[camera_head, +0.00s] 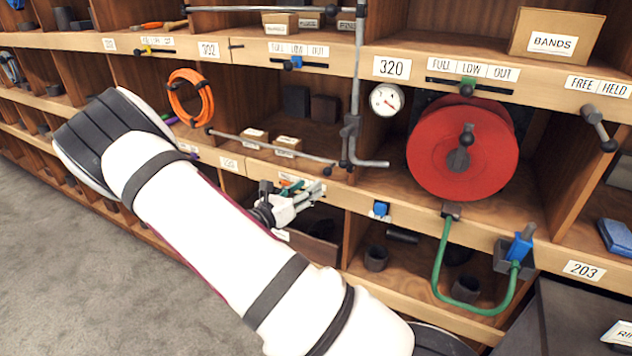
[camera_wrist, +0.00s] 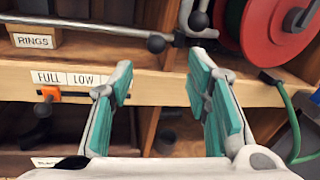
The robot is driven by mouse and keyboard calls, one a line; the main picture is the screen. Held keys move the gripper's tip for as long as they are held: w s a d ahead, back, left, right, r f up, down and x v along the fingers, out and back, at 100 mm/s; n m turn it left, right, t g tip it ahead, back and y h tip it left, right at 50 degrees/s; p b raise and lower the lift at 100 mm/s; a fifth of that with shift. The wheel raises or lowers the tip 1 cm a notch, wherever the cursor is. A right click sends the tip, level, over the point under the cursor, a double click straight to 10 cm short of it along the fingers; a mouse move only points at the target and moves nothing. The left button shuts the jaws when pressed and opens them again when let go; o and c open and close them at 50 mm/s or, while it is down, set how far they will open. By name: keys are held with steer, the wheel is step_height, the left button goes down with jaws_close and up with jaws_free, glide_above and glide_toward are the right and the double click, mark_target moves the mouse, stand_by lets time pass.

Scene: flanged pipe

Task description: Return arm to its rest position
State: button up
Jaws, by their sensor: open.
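My gripper (camera_head: 290,205) is in front of the shelf wall, close to the shelf edge below the cubby with small cartons. In the wrist view my gripper (camera_wrist: 160,100) shows two fingers with teal pads, spread apart with nothing between them. My white arm (camera_head: 215,230) reaches from the bottom of the head view up to the left, and its elbow part (camera_head: 110,140) hangs over the grey floor. The gripper's tips are small and partly unclear in the head view.
A red reel (camera_head: 435,165) with a green hose (camera_head: 440,265) stands right of my gripper. A grey metal rod (camera_head: 357,80) runs down in front of the shelf, ending in a bent handle. An orange coil (camera_head: 206,97) hangs at left. Open grey floor (camera_head: 60,260) lies at left.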

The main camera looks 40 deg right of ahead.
steer(key=shift+s+a, duration=0.1)
steer(key=shift+a, duration=0.55)
steer(key=s+a+r+m+g+y+b, duration=0.1)
steer(key=s+a+r+m+g+y, duration=0.55)
steer(key=s+m, duration=0.65)
steer(key=s+a+r+m+t+y, duration=0.4)
steer(key=a+r+y, duration=0.1)
steer(key=a, duration=0.4)
steer(key=s+a+r+m+t+y+b, duration=0.1)
steer(key=s+a+r+m+t+y, duration=0.4)
steer(key=a+r, duration=0.3)
steer(key=shift+a+y, duration=0.65)
steer(key=shift+a, duration=0.3)
steer(key=shift+d, duration=0.1)
